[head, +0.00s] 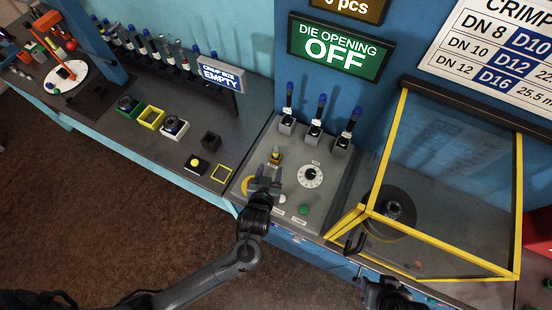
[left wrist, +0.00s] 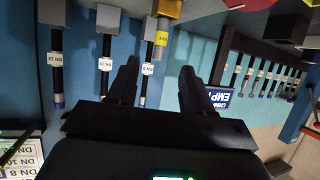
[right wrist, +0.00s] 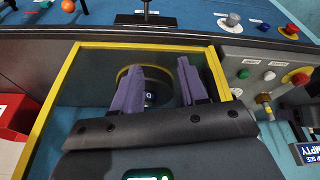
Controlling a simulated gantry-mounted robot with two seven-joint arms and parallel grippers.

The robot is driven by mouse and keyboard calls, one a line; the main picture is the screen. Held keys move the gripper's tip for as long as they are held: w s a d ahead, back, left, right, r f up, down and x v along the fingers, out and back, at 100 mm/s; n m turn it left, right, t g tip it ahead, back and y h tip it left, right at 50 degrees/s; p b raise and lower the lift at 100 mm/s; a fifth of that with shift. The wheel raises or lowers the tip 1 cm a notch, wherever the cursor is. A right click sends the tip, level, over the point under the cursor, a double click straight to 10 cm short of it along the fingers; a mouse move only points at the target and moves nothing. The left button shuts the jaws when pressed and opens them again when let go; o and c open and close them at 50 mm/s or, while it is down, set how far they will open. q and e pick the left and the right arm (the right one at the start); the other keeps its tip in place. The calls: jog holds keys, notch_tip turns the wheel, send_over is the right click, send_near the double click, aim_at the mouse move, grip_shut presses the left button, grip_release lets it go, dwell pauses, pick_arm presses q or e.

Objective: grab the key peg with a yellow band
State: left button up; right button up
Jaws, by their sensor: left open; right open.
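The key peg (head: 275,157) is small, with a yellow band, and stands on the grey control panel (head: 325,205). In the left wrist view the key peg (left wrist: 162,38) shows its yellow label, beyond the fingertips and near the middle. My left gripper (head: 264,181) is open, just in front of the key peg in the head view, with nothing between its fingers (left wrist: 158,80). My right gripper (right wrist: 160,75) is open and empty, by the yellow-framed guard; in the head view it is partly cut off at the bottom. The key peg also shows in the right wrist view (right wrist: 263,98).
Three black, blue-topped hoses (head: 317,116) stand in grey blocks behind the key peg. A white dial (head: 311,175) and green button (head: 304,210) are to its right. The yellow-framed clear guard (head: 518,215) stands right. Coloured trays (head: 152,117) and more hoses are left.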

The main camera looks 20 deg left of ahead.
aim_at(275, 152)
pick_arm(q)
jog(key=x, duration=0.4)
jog(key=shift+w+a+r, duration=0.1)
jog(key=shift+w+r, duration=0.15)
jog(key=shift+w, duration=0.25)
jog(key=shift+p+x, duration=0.3)
jog(key=shift+x, duration=2.9)
jog(key=shift+r, duration=0.1)
grip_shut()
